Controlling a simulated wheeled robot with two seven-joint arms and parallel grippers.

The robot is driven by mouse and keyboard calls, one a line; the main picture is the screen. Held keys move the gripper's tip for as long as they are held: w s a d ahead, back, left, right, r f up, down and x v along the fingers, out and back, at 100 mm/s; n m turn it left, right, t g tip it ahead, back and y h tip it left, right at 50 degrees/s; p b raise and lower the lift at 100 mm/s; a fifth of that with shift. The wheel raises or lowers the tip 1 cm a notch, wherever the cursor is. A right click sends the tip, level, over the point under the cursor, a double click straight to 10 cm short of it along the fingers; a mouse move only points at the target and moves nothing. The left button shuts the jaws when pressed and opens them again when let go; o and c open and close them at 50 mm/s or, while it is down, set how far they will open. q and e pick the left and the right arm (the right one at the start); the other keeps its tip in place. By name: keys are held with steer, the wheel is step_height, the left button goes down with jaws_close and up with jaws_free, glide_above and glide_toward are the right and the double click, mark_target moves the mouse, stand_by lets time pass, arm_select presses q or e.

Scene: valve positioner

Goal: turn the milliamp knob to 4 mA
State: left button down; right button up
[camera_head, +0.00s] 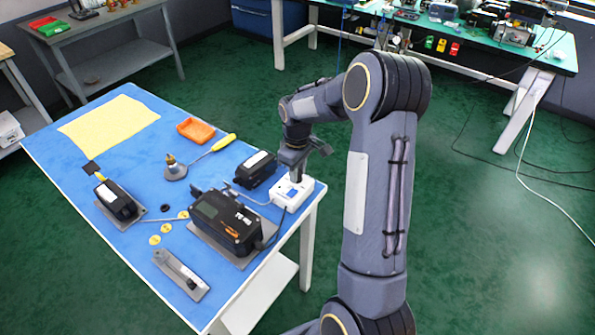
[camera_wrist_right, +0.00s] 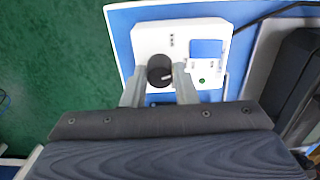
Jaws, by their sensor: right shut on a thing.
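The milliamp source is a white box (camera_head: 282,196) at the right edge of the blue table, beside the black valve positioner (camera_head: 228,219). It also shows in the right wrist view (camera_wrist_right: 213,45), with a blue display (camera_wrist_right: 206,50) and a round black knob (camera_wrist_right: 160,71). A pale pointer line shows on the knob; its scale cannot be read. My right gripper (camera_head: 297,176) reaches down over the box. In the wrist view its two fingers (camera_wrist_right: 159,76) stand on either side of the knob and are shut on it. My left gripper is not in view.
Another black device (camera_head: 257,168) lies just behind the white box. An orange tray (camera_head: 196,129), a screwdriver (camera_head: 224,142), a yellow sheet (camera_head: 110,124) and a grey bracket (camera_head: 181,275) lie on the table. A grey cable (camera_head: 248,196) runs to the box.

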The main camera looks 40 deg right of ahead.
steer(key=n, duration=0.4)
steer(key=shift+n, duration=2.2)
steer(key=o, duration=1)
steer(key=shift+r, duration=3.95)
